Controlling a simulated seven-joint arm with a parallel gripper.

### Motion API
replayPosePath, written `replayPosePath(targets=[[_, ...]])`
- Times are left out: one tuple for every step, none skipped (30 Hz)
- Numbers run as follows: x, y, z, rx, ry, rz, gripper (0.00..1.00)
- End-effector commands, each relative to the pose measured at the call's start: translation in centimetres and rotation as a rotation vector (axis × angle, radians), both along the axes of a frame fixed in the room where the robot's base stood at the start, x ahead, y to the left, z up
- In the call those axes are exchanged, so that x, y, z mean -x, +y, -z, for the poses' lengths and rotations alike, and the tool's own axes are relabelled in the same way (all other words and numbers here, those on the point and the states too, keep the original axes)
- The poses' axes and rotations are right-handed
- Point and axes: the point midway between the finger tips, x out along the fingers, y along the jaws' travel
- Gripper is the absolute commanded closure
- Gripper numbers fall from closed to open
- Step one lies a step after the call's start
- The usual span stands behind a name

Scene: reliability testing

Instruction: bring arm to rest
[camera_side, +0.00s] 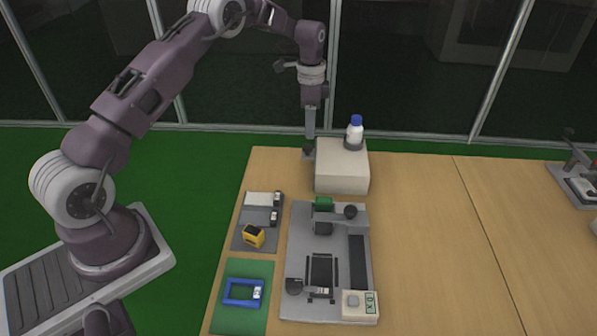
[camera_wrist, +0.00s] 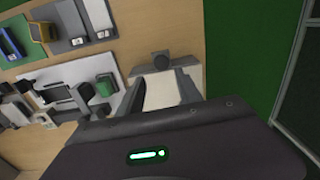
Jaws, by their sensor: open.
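My gripper (camera_side: 309,150) hangs from the raised arm at the left edge of a pale box (camera_side: 342,178), pointing down. Its fingers overlap the box edge in the side view, and I cannot tell whether they touch it. In the wrist view the two fingers (camera_wrist: 159,84) stand apart with nothing held between them, and the pale box (camera_wrist: 161,92) shows beyond them. A white bottle with a blue cap (camera_side: 354,132) stands upright in a dark holder on top of the box, right of the gripper.
A grey fixture plate (camera_side: 298,240) with a green block, dark parts and a small control box lies on the wooden table (camera_side: 430,230). Left of it are a yellow device (camera_side: 253,235) and a blue frame (camera_side: 243,292) on a green mat. The table's right half is mostly clear.

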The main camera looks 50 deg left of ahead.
Motion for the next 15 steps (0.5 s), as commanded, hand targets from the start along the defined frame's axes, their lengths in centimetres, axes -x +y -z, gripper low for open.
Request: replayPosePath(targets=[[0.3, -0.9, -3.2, -0.004, -0.029, -0.028, 0.58], [0.9, -1.6, -5.5, -0.006, -0.047, -0.055, 0.58], [2.0, -2.7, -8.7, -0.006, -0.074, -0.098, 0.58], [3.2, -3.6, -11.1, -0.005, -0.096, -0.134, 0.58], [4.5, -4.5, -13.3, -0.003, -0.117, -0.169, 0.58], [6.5, -5.8, -16.1, 0.002, -0.146, -0.216, 0.58], [8.1, -6.7, -18.0, 0.006, -0.167, -0.250, 0.58], [9.9, -7.5, -19.7, 0.012, -0.190, -0.284, 0.58], [12.4, -8.7, -21.6, 0.021, -0.218, -0.328, 0.58], [14.4, -9.4, -22.9, 0.029, -0.240, -0.362, 0.58], [16.5, -10.2, -23.9, 0.038, -0.260, -0.394, 0.58], [19.4, -11.2, -24.9, 0.052, -0.289, -0.437, 0.58], [21.6, -11.8, -25.5, 0.063, -0.310, -0.469, 0.58], [23.7, -12.4, -25.8, 0.076, -0.328, -0.501, 0.58], [26.5, -13.0, -25.9, 0.093, -0.353, -0.542, 0.58]])
